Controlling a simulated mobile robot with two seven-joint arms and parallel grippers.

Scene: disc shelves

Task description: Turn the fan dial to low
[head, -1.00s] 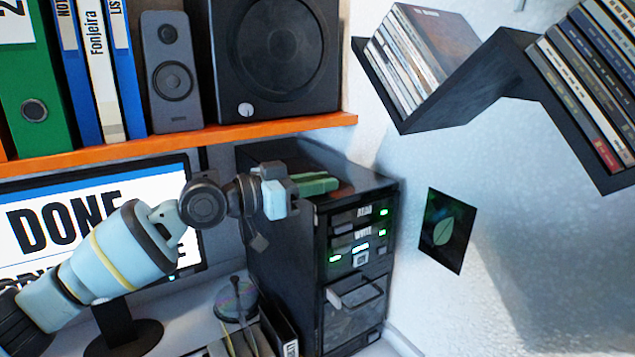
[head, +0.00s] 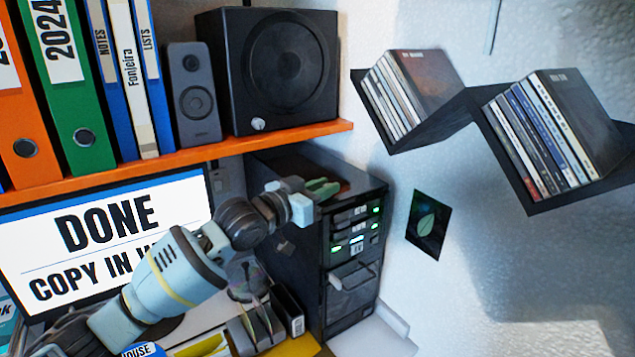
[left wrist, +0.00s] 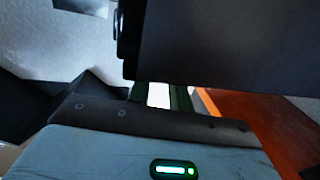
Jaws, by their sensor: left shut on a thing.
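No dial marked as a fan's can be made out. A small pale round knob (head: 258,124) sits low on the front of a black box (head: 318,60) with a large round face; I cannot tell whether it is the fan dial. My left gripper (head: 322,189) is over the top of the black tower (head: 312,270), below and right of that knob. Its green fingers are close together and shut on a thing. In the left wrist view a pale patch (left wrist: 159,95) shows between the fingers, but what they grip is unclear. The right gripper is out of view.
The tower's front has lit green panels (head: 356,230). An orange shelf (head: 170,160) with binders and a small speaker (head: 194,95) runs above the monitor (head: 105,230). Black wall shelves (head: 440,118) hold cases at the right. The wall below them is mostly open.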

